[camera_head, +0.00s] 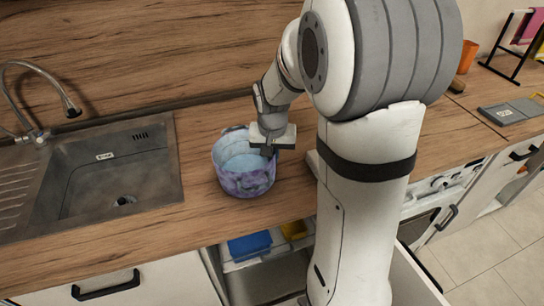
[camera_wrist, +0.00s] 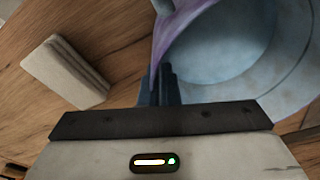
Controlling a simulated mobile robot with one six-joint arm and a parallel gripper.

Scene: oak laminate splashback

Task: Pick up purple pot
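The purple pot (camera_head: 243,185) is a round, open vessel with a mottled purple outside and a pale blue inside. It is at the wooden counter, right of the sink, and looks empty. My gripper (camera_head: 268,150) is at the pot's right rim. In the wrist view, the dark fingers (camera_wrist: 160,85) are close together with the pot's wall (camera_wrist: 170,35) running between them. The pot's inside (camera_wrist: 225,50) fills the upper right of that view. I cannot tell whether its base touches the counter.
A dark sink (camera_head: 105,175) with a curved tap (camera_head: 40,75) lies left of the pot. A pale block (camera_wrist: 67,72) lies on the counter in the wrist view. An open drawer (camera_head: 265,265) with blue and yellow items is below the counter. The splashback (camera_head: 150,45) stands behind.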

